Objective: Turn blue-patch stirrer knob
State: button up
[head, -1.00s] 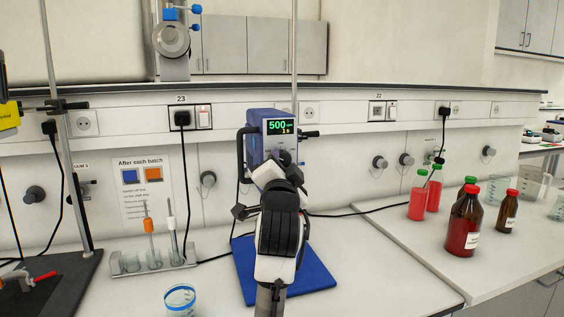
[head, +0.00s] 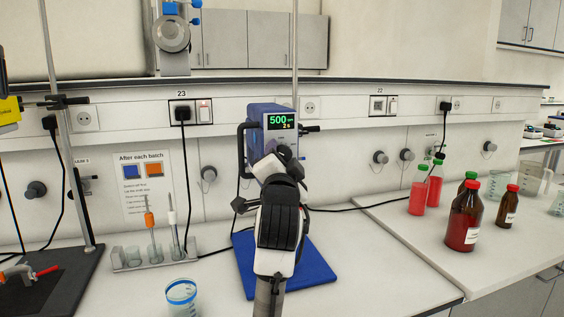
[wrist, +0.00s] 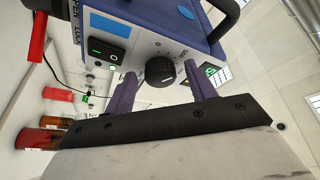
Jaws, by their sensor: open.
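The blue stirrer (head: 270,120) stands at the back of the bench and its green display reads 500. In the wrist view its face carries a blue patch (wrist: 110,25), a rocker switch (wrist: 108,51) and a black knob (wrist: 160,71) with a white pointer line. My gripper (wrist: 163,85) is open, with one purple finger on each side of the knob and a visible gap to each. In the head view my arm hides the lower front of the stirrer, and only part of the knob (head: 284,152) shows.
A glass beaker (head: 181,297) and a rack of tubes (head: 150,262) stand to the left. Red bottles (head: 464,228) stand on the right bench. A tall rod (head: 295,60) rises behind the stirrer.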

jog(key=b+v, duration=0.4)
jog(key=v, duration=0.9)
jog(key=shift+s, duration=0.4)
